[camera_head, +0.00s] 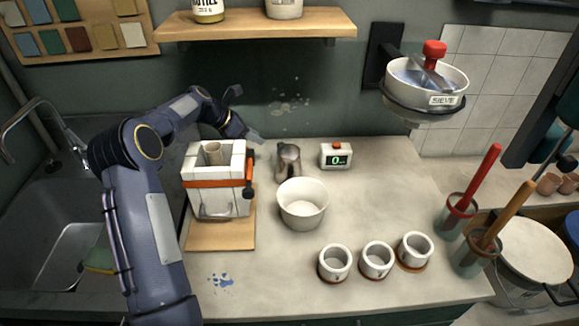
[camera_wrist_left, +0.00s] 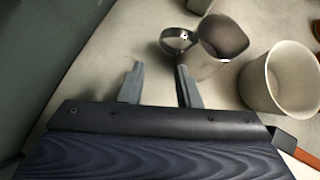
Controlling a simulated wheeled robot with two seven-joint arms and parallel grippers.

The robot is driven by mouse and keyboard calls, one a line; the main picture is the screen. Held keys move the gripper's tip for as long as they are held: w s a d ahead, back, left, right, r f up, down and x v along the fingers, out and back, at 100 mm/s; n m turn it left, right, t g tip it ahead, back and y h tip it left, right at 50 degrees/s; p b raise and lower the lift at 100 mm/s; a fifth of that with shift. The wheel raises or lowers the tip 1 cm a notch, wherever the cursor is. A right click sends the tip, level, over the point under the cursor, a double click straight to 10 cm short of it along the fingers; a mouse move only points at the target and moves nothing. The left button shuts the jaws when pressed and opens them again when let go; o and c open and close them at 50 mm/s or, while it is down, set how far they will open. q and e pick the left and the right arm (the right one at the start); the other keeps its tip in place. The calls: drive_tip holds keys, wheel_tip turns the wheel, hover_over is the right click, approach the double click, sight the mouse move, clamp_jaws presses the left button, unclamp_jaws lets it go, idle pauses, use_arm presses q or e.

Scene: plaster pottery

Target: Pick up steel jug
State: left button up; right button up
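The steel jug (camera_head: 289,162) stands on the counter behind the white bowl, right of the white box press. My left gripper (camera_head: 246,113) is above the counter, to the left of and behind the jug. In the left wrist view my left gripper (camera_wrist_left: 160,84) has its fingers spread with nothing between them. The right fingertip appears close to the handle; I cannot tell whether they touch. My right gripper does not show.
A white bowl (camera_head: 302,204) stands right in front of the jug. A white box press (camera_head: 217,190) with an orange band is left, a timer (camera_head: 336,156) right. Three small cups (camera_head: 376,261) are in front. A shelf (camera_head: 257,24) and a sieve (camera_head: 427,88) are above.

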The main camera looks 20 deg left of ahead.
use_arm(q)
drive_tip(key=p+x, duration=0.1)
drive_tip(key=x, duration=0.2)
drive_tip(key=p+x, duration=0.1)
drive_tip(key=x, duration=0.3)
drive_tip(key=shift+w+d+r, duration=0.25)
drive_tip(key=shift+w, duration=0.05)
drive_tip(key=shift+w+d+f, duration=0.2)
drive_tip(key=shift+f, duration=0.15)
clamp_jaws()
drive_tip(key=shift+r, duration=0.15)
idle(0.7)
